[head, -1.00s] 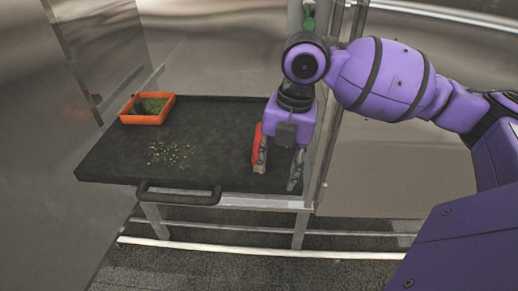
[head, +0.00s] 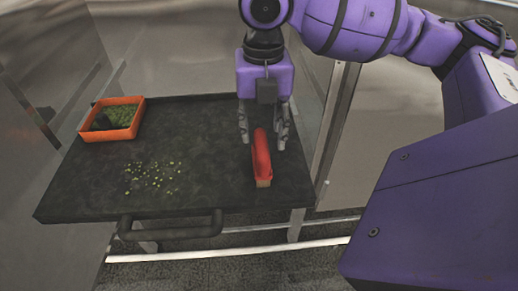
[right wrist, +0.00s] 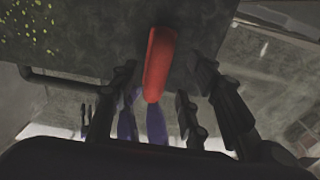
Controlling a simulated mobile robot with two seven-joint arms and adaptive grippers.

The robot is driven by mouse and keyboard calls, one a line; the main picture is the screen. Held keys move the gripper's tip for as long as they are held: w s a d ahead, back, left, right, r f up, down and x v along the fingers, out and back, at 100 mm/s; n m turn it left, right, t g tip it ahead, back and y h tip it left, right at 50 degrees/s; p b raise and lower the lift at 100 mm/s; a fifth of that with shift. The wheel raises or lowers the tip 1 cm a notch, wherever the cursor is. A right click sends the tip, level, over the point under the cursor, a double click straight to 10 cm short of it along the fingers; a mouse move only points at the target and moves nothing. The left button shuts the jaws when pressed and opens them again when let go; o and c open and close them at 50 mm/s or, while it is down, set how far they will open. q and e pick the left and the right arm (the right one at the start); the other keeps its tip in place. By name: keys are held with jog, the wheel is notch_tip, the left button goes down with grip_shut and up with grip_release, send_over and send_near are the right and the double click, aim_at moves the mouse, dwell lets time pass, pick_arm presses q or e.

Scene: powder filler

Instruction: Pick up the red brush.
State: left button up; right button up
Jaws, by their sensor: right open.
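The red brush (head: 262,158) lies on the dark tabletop near its right side, with a pale end toward the front edge. My right gripper (head: 264,142) is open and empty, with its fingers at the far part of the brush, one on each side of it in the picture. In the right wrist view the brush (right wrist: 158,62) shows between the open fingers (right wrist: 158,110). I cannot tell whether any finger touches it. My left gripper is not in view.
The dark table (head: 205,125) has a black handle (head: 172,228) at its front edge. An orange tray (head: 112,136) with green material and a dark object stands at the back left. Green bits (head: 153,178) lie scattered left of centre. Metal walls and a post stand close by.

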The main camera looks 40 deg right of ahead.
aim_at(261, 140)
jog(key=shift+s+a+f, duration=0.1)
jog(key=shift+s+f, duration=0.1)
jog(key=shift+f, duration=0.2)
notch_tip(261, 140, down, 4)
jog(key=shift+a+f, duration=0.15)
jog(key=shift+f, duration=0.05)
grip_shut()
